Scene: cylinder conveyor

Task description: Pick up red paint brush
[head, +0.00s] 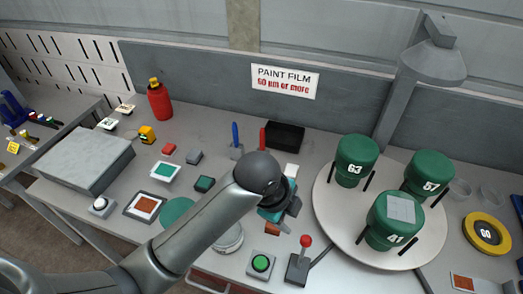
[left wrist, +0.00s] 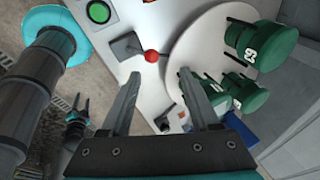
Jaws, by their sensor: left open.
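The red paint brush (head: 262,138) stands upright in the head view, right of a blue brush (head: 236,135) and left of a black bin. My left arm crosses the view, hiding what lies below the brush's handle. My left gripper (head: 279,212) points down at the table in front of the brush, apart from it. In the left wrist view my left gripper (left wrist: 159,76) has its fingers spread with nothing between them. The red brush does not show there. A dark two-pronged shape (left wrist: 76,120), seemingly my right gripper, is small at the lower left; its jaw state is unclear.
A black bin (head: 285,136) stands behind my gripper. A round white turntable (head: 325,225) carries green canisters (head: 356,160) at the right. A red-knobbed lever (head: 305,242) and green button (head: 261,263) are in front. A red bottle (head: 159,99) stands at the back left.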

